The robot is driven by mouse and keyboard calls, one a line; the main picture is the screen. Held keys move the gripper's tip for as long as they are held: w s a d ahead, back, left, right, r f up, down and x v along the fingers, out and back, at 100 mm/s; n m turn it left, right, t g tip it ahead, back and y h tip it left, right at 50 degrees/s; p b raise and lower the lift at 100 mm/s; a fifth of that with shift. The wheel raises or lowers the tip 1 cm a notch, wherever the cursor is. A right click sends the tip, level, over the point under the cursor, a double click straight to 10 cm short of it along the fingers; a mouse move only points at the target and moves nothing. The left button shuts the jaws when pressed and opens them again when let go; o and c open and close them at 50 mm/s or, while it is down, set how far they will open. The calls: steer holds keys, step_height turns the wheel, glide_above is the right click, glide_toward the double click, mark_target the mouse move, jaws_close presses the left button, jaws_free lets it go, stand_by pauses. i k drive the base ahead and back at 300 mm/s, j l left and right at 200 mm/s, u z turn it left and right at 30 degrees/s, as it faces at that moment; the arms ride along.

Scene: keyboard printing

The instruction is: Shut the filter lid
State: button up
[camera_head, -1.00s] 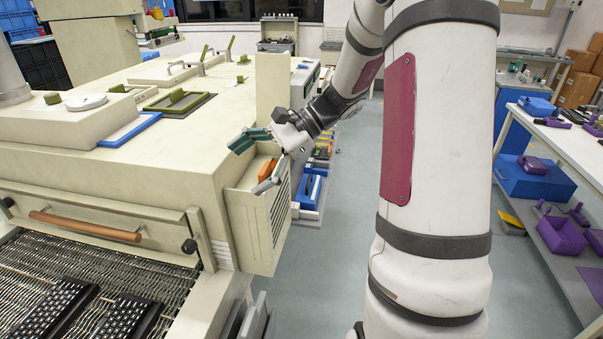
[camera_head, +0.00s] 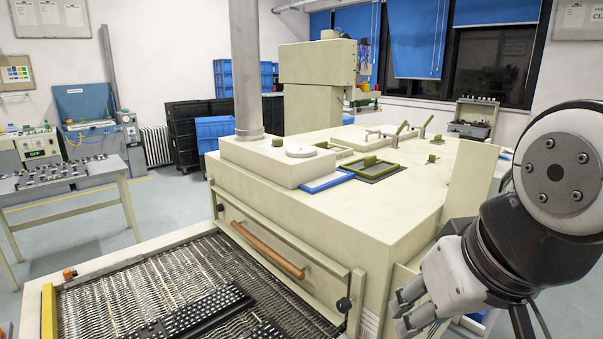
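The filter lid (camera_head: 470,180) is a flat cream panel. It stands upright at the right side of the large cream machine, so it is open. The filter box (camera_head: 402,283) below it shows only in part at the machine's front right corner. My gripper (camera_head: 402,311) is in front of this box, below the lid, with its fingers pointing left. I see no contact with the lid. The fingertips are small and seen at an angle, so I cannot tell how far apart they are. The inside of the box is hidden.
The cream machine (camera_head: 330,215) fills the middle, with green handles and a blue-framed panel (camera_head: 327,182) on top. A conveyor (camera_head: 150,290) carrying black keyboards (camera_head: 195,315) runs out in front. A workbench (camera_head: 75,180) stands at the left, with open floor between.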

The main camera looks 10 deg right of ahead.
mark_target(476, 163)
steer(key=l+u, duration=0.15)
steer(key=u, duration=0.2)
steer(key=l+u, duration=0.2)
steer(key=u, duration=0.2)
steer(key=l+u, duration=0.2)
steer(key=u, duration=0.15)
steer(key=l+u, duration=0.15)
steer(key=l, duration=0.3)
steer(key=k+l+u, duration=0.2)
steer(key=l, duration=0.2)
steer(key=l+u, duration=0.15)
steer(key=l, duration=0.3)
steer(key=k+l+u, duration=0.2)
steer(key=l, duration=0.2)
steer(key=k+l+u, duration=0.15)
steer(key=l, duration=0.25)
steer(key=k+l, duration=0.2)
steer(key=l, duration=0.25)
steer(key=k+l, duration=0.25)
steer(key=l, duration=0.2)
steer(key=k+l+u, duration=0.1)
steer(key=l, duration=0.35)
steer(key=k+l, duration=0.6)
steer(key=l, duration=0.25)
steer(key=i+l+u, duration=0.2)
steer(key=l, duration=0.3)
steer(key=l+u, duration=0.25)
steer(key=l, duration=0.3)
steer(key=i+l+u, duration=0.2)
steer(key=k, duration=0.05)
